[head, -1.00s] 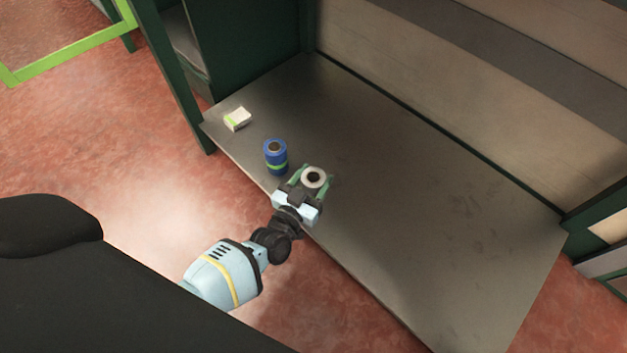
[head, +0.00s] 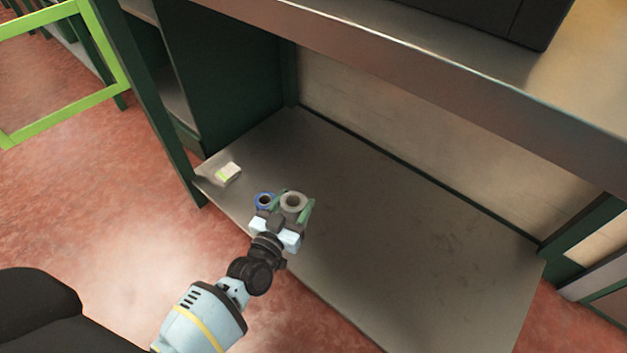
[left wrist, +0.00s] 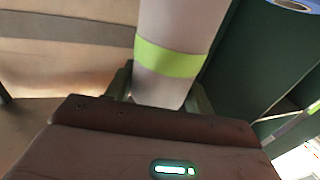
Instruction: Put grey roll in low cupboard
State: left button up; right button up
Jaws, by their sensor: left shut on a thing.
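The grey roll (head: 293,202) is upright between the green fingers of my left gripper (head: 292,207), which is shut on it. In the left wrist view the grey roll (left wrist: 172,62) shows a yellow-green band, with a finger on each side of it. In the head view the gripper is above the front part of the low cupboard's grey metal shelf (head: 400,235). Whether the roll's base touches the shelf cannot be told. My right gripper is not in view.
A blue roll (head: 263,200) is just left of the grey roll. A metal worktop (head: 420,70) overhangs the back. The shelf's middle and right are clear.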

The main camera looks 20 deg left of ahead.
pick_arm(q)
jog(key=s+a+r+m+g+h+p, duration=0.1)
jog(key=s+a+r+m+h, duration=0.15)
jog(key=r, duration=0.65)
jog(key=s+a+r+m+h+p, duration=0.1)
jog(key=s+a+r+h, duration=0.25)
jog(key=r, duration=0.55)
jog(key=s+d+r+m+g+h+p, duration=0.1)
jog(key=s+d+r+m+g+h, duration=0.1)
jog(key=s+r, duration=0.6)
jog(key=s+d+r+m+g+h+p, duration=0.1)
jog(key=s+d+r+m+g+h, duration=0.2)
jog(key=s+r, duration=0.4)
jog(key=s+m+g+h, duration=0.1)
jog(key=h, duration=0.1)
jog(key=shift+d+r+m+g+h, duration=0.2)
jog(key=shift+r+m+g+h, duration=0.1)
jog(key=shift+r+m, duration=0.05)
